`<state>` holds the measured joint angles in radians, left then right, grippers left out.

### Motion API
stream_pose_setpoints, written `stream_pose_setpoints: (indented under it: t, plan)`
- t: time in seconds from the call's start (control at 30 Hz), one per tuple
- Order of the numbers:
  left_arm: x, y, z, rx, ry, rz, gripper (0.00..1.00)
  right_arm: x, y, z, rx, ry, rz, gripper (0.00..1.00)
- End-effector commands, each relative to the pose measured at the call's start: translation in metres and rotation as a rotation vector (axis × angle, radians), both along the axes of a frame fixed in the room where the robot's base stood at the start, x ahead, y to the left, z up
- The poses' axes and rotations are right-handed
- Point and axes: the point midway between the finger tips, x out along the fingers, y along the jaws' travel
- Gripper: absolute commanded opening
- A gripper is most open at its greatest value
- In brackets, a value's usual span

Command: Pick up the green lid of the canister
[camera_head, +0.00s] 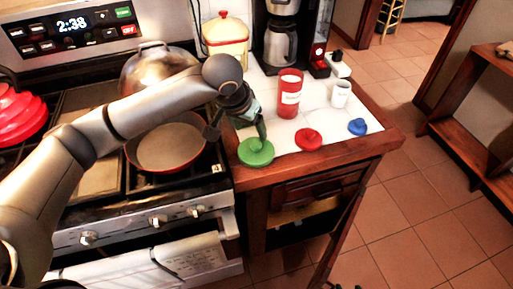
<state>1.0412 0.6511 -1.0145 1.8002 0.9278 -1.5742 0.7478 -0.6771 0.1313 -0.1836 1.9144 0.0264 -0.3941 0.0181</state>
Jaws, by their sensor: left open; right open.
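The green lid (256,151) lies flat on the white counter top near its front left corner, with its knob up. My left gripper (255,130) reaches in over the stove and points down just above the lid. It is open, with a fingertip close to the knob; whether it touches cannot be told. A greenish patch shows beside the gripper, mostly hidden by it; I cannot tell if it is a canister. My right gripper is not in view.
A red canister (289,95) and a small white canister (341,94) stand behind a red lid (308,139) and a blue lid (357,127). A yellow canister (226,40) and a coffee maker (280,45) stand at the back. A red pan (168,147) sits on the stove below my arm.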

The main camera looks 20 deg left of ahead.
Motion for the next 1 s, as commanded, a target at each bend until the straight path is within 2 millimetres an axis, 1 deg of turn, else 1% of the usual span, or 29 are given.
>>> stream_pose_setpoints:
  t: [0.03,0.1,0.33,0.6,0.7,0.93,1.0]
  plan:
    - [0.003,-0.001,-0.010,0.001,0.002,0.000,0.74,0.000,0.000,0.000,0.000,0.000,0.000,0.50]
    - [0.007,-0.002,-0.018,0.000,0.001,0.001,0.74,0.000,0.000,-0.001,0.000,0.001,0.000,0.50]
    - [0.013,-0.003,-0.035,0.001,0.000,-0.001,0.74,-0.001,0.000,0.000,0.000,0.001,0.000,0.50]
    - [0.023,-0.006,-0.072,0.000,0.000,-0.001,0.74,-0.001,0.000,0.001,0.000,0.002,0.001,0.50]
    - [0.025,-0.006,-0.078,0.000,-0.002,-0.002,0.74,-0.001,0.000,0.001,0.000,0.003,0.001,0.50]
    - [0.026,-0.006,-0.079,0.000,-0.003,-0.003,0.74,-0.001,0.000,0.000,0.001,0.003,0.000,0.50]
    - [0.025,-0.006,-0.079,-0.001,-0.003,-0.002,0.66,-0.001,0.000,0.000,0.001,0.003,0.000,0.50]
